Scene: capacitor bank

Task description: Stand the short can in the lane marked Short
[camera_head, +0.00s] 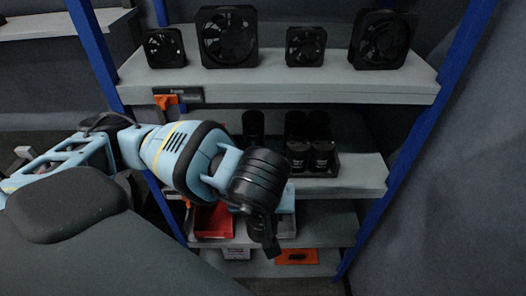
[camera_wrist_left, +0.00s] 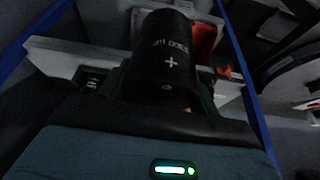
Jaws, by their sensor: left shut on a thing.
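My left gripper (camera_head: 268,238) reaches in from the left in front of the rack, pointing down. It is shut on a black can (camera_wrist_left: 166,62), which shows large in the left wrist view with a printed capacitance label and a plus sign. In the head view this can is mostly hidden by the gripper. Several black cans stand in a dark tray (camera_head: 331,172) on the middle shelf, taller ones behind and shorter ones in front. Another black can (camera_head: 253,125) stands to their left. No lane mark reading Short is legible. My right gripper is not in view.
Several black fans (camera_head: 228,38) stand on the top shelf (camera_head: 270,88). A red bin (camera_head: 213,221) sits on a lower shelf, with an orange item (camera_head: 296,257) below. Blue posts (camera_head: 415,130) bound the rack. The middle shelf (camera_head: 367,176) is bare right of the tray.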

